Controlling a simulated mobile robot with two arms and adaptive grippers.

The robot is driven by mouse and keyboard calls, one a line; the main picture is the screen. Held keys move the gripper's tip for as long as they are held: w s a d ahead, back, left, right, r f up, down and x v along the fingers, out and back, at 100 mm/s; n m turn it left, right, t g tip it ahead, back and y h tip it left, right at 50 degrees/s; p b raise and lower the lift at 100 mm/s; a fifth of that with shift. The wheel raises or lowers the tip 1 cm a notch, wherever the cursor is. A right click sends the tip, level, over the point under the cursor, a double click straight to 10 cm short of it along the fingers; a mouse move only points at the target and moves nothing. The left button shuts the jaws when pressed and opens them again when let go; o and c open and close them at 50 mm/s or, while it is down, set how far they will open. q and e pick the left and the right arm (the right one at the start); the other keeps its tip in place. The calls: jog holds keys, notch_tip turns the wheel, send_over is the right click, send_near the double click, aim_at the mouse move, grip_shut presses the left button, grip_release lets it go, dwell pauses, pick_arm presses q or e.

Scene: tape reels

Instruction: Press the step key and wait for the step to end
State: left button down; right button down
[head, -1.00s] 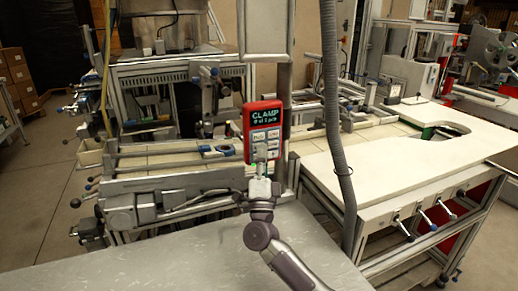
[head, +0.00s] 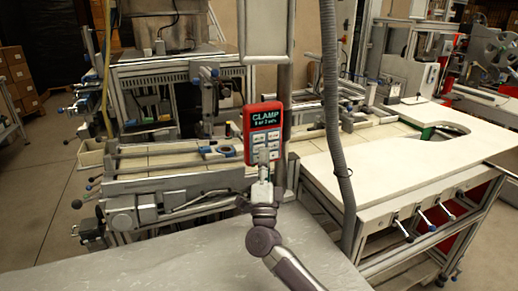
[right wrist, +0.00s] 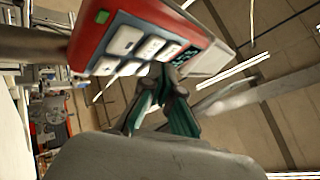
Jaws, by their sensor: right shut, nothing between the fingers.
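A red control box (head: 263,108) with a dark screen stands upright in the middle of the head view. The top line of its screen (head: 265,117) reads CLAMP, with a small piece count below. White keys sit below the screen; their labels are too small to read surely, so I cannot tell which is the step key. The keys also show in the right wrist view (right wrist: 125,40). My right gripper (head: 264,158) is shut and empty, its tips at the lower keys, hiding part of them. In the right wrist view its fingertips (right wrist: 160,76) are close to the key edge; contact is unclear.
A grey hose (head: 332,120) hangs right of the box. A white worktop (head: 400,165) with a cutout is on the right. A grey table (head: 150,255) lies in front, bare. A machine with rails (head: 160,185) stands behind left.

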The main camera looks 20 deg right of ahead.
jog(key=shift+s+a+p, duration=0.15)
jog(key=shift+s+p, duration=1.15)
jog(key=shift+s, duration=1.25)
